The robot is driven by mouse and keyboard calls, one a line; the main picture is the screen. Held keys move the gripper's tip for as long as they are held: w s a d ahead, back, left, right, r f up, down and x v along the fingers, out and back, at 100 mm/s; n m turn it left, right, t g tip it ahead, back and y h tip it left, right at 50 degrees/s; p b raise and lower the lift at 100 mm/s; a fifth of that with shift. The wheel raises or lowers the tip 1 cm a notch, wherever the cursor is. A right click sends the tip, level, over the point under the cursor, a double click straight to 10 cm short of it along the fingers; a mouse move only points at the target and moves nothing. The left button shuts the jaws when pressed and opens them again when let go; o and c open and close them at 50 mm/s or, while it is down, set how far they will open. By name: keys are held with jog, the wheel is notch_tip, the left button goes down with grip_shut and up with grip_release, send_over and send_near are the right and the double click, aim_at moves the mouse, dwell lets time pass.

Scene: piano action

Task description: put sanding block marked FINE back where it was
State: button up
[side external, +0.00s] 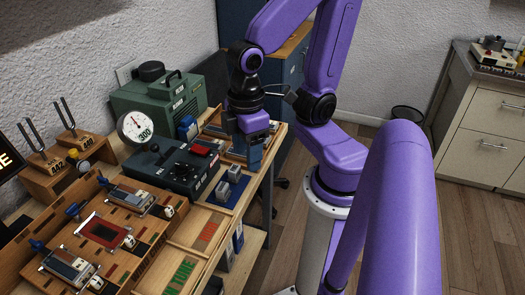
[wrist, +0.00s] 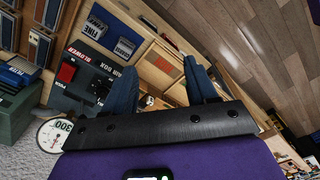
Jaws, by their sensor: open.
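The sanding block marked FINE (wrist: 95,28) lies on a dark blue mat in the wrist view, its white lettering facing up. A second block (wrist: 124,47), whose lettering I cannot read surely, lies beside it, apart from it. In the side external view, two grey blocks sit on the blue mat; the farther one (side external: 234,173) appears to be FINE and the nearer one (side external: 222,190) the other. My gripper (side external: 252,160) is above the bench's far right end, beyond the blocks. Its two blue fingers (wrist: 165,88) stand apart with nothing visible between them.
A dark control box with a red switch (side external: 201,150) stands left of the mat. A wooden rack with long grey-blue pieces (wrist: 39,45) is beside the mat. A green case (side external: 155,97) and a round gauge (side external: 137,127) stand behind. Wooden trays with coloured strips (side external: 195,232) lie nearer.

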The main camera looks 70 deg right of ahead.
jog(key=s+n, duration=0.1)
jog(key=s, duration=0.1)
jog(key=s+n, duration=0.1)
jog(key=shift+s+r+n, duration=0.25)
jog(key=shift+s+n, duration=0.05)
dwell(2.1)
